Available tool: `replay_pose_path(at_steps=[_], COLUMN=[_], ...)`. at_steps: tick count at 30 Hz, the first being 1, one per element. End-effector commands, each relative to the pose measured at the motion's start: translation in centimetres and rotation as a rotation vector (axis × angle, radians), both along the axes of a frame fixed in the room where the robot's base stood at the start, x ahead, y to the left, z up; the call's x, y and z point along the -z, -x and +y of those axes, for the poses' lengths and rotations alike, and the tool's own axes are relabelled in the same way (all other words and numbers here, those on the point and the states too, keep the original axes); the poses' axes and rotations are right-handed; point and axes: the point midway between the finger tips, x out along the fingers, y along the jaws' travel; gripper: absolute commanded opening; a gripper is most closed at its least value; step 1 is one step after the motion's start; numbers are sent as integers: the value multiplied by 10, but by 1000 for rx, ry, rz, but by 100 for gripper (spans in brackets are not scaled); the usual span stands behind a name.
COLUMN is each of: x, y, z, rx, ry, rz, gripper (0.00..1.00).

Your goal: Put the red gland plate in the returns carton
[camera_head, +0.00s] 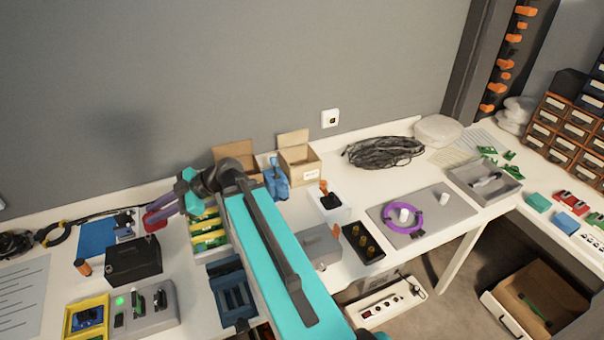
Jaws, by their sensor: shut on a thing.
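My gripper (163,211), with purple fingers, is shut on the red gland plate (153,223). The plate is partly hidden by the fingers, and I cannot tell its exact height over the table. An open cardboard carton (301,175) with a white label stands by the back wall, right of my gripper. Another open carton (235,154) is left of it, partly hidden by my arm. I cannot read which is the returns carton.
A black box (134,263) and blue mat (97,238) lie near my gripper. A blue tool (276,181) stands between the two back cartons. A coil of black cable (383,152) and a grey tray (486,184) are further right. My arm crosses the table's middle.

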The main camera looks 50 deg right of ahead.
Motion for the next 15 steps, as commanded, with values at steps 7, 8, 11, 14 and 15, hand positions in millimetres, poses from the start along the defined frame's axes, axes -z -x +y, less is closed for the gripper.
replay_pose_path(at_steps=[7, 8, 11, 14, 15], x=[0, 0, 0, 0, 1], y=[0, 0, 0, 0, 0], z=[-2, -2, -3, -6, -9], rx=[3, 3, 5, 11, 16], ry=[0, 0, 0, -1, 0], rz=[-1, -1, 0, 1, 1], gripper=[0, 0, 0, 0, 0])
